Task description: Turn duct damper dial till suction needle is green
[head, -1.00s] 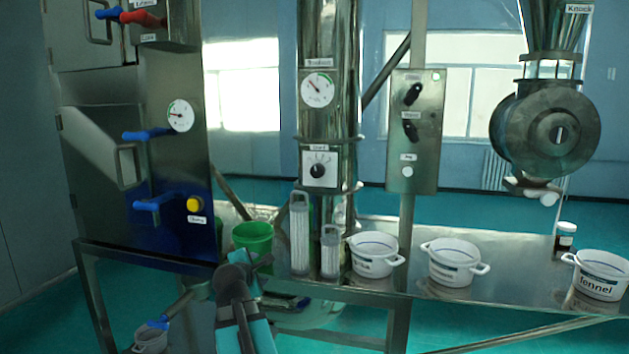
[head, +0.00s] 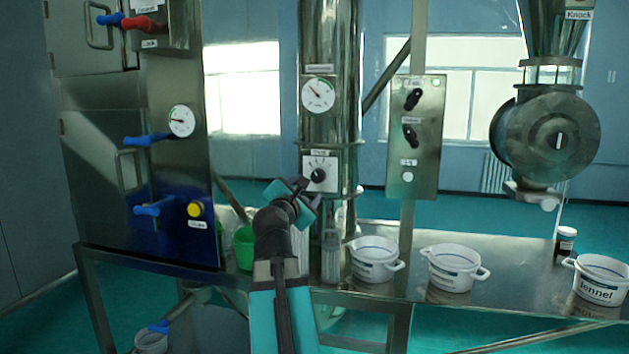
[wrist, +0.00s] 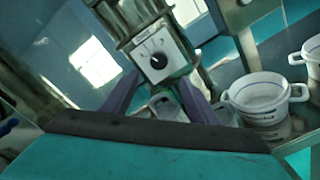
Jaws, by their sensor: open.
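The damper dial (head: 318,175) is a black round knob on a white square plate with tick marks, low on the steel duct column. It also shows ahead of my fingers in the wrist view (wrist: 158,61). In the wrist view my two fingers (wrist: 152,93) stand spread below the dial plate.
A steel control box (head: 415,135) with black knobs hangs right of the duct. White tubs (head: 454,268) stand on the steel table, with a green bucket (head: 243,248) at left. A clear cylinder (head: 331,258) stands below the duct. A cabinet with blue handles (head: 147,139) is at left.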

